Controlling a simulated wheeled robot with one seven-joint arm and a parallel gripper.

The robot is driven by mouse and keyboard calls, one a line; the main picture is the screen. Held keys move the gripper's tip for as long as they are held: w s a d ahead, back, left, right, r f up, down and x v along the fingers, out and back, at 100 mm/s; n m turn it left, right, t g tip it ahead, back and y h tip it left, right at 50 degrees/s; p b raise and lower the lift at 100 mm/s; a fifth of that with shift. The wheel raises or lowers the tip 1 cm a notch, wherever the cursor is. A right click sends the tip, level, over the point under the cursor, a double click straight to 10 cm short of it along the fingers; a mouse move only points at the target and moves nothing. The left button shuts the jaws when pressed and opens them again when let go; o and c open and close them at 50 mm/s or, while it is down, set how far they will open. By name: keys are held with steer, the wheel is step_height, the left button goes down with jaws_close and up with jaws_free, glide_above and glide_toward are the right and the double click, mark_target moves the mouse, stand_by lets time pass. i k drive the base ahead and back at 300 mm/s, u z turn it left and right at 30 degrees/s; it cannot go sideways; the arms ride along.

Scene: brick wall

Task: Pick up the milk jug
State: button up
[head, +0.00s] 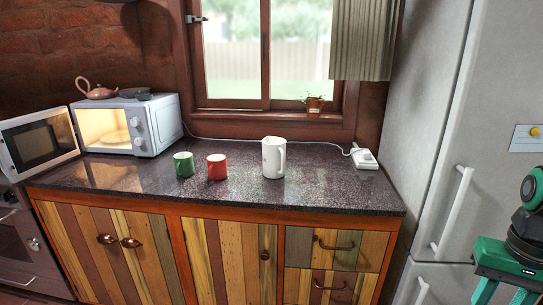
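A white jug (273,158) stands upright on the dark speckled countertop (330,185), right of the two mugs and below the window. A red mug (217,167) stands to its left, and a green mug (183,164) is further left. My gripper (503,298) is at the lower right edge of the view, in front of the fridge. Its two green fingers point down and are spread apart, with nothing seen between them. It is well to the right of the jug and apart from it. The lower fingertips are partly cut off by the frame.
A microwave (157,126) with its door (40,143) open stands at the left, with a teapot (96,90) on top. A white corded device (364,158) lies right of the jug. A tall fridge (425,130) borders the counter. The counter in front of the jug is clear.

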mark_target(273, 148)
steer(key=i, duration=1.5)
steer(key=u, duration=0.05)
